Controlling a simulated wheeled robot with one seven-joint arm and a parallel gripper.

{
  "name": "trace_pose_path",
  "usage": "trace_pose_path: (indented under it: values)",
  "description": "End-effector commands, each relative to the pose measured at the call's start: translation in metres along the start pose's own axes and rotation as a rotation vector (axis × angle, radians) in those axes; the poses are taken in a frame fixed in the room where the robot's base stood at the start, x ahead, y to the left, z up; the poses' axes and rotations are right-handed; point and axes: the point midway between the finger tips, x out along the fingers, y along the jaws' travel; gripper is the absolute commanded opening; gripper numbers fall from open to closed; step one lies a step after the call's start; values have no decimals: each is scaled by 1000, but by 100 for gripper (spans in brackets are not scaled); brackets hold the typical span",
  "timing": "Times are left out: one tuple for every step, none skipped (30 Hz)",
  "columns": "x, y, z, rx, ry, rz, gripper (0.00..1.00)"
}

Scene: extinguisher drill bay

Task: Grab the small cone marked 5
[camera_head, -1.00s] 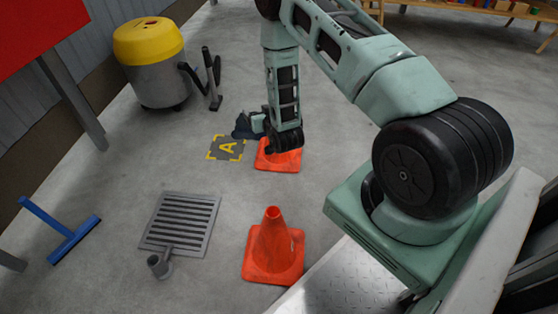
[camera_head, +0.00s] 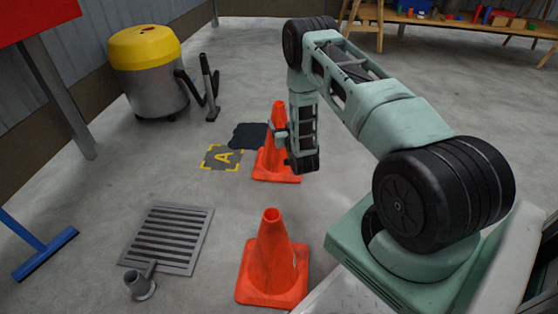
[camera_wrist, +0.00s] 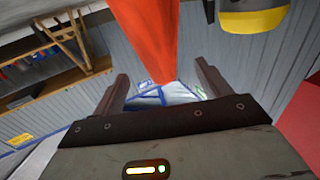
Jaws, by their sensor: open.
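Two orange cones stand upright on the floor in the head view: a near one (camera_head: 271,262) and a farther one (camera_head: 268,162), partly covered by my arm. No number is readable on either. My gripper (camera_wrist: 161,72) is open in the wrist view, one dark finger on each side. An orange cone (camera_wrist: 148,35) fills the upper middle there, its narrow end pointing down toward the gap between the fingers. I cannot tell whether they touch it. In the head view my gripper is small and mostly hidden beside the farther cone.
A yellow mark with the letter A (camera_head: 222,157) and a dark flat patch (camera_head: 249,136) lie left of the farther cone. A floor grate (camera_head: 170,238) with a grey fitting (camera_head: 141,285), a blue squeegee (camera_head: 45,255) and a yellow-topped vacuum (camera_head: 148,75) are at left. A wooden bench (camera_head: 460,20) stands behind.

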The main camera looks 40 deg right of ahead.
Motion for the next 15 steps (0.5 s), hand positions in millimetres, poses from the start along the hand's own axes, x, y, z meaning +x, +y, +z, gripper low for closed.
trace_pose_path:
  values:
    - [8,0,3,0,4,0,76]
    - [11,0,3,0,3,0,76]
    - [15,0,2,0,1,0,76]
    - [17,0,2,0,2,0,76]
    - [19,0,1,0,1,0,76]
    - [20,0,1,0,1,0,76]
    - [22,0,1,0,0,0,76]
    - [23,0,1,0,1,0,76]
    - [26,0,1,0,2,0,76]
    - [28,0,2,0,2,0,76]
    - [31,0,2,0,2,0,76]
    - [36,1,2,0,4,1,76]
    - [40,1,3,0,3,1,76]
    - [44,1,3,0,3,1,76]
    - [48,1,2,0,4,0,76]
